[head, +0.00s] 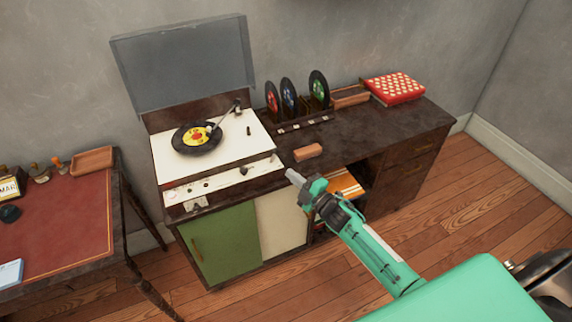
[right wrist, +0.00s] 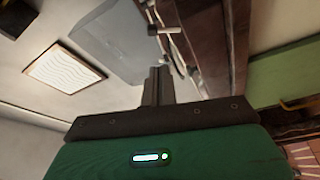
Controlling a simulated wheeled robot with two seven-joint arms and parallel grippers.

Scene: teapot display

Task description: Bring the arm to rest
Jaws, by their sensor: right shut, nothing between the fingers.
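The record player (head: 240,145) has a cream deck and stands on the left part of a dark cabinet. Its grey lid (head: 185,65) is raised. A black record (head: 183,148) with a yellow and red label lies on the platter. The tonearm (head: 224,116) runs from its pivot at the deck's back right to the record, its head over the disc; I cannot tell whether it touches. My right gripper (head: 293,177) is shut and empty, in front of the deck's right front corner, apart from the tonearm. Its closed fingers (right wrist: 157,86) also show in the right wrist view. My left gripper is out of view.
Several upright records (head: 289,96) stand in a rack right of the player. A brown block (head: 308,152) lies near the cabinet's front edge. A red patterned box (head: 394,88) sits at the back right. A red-topped desk (head: 55,220) stands at the left.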

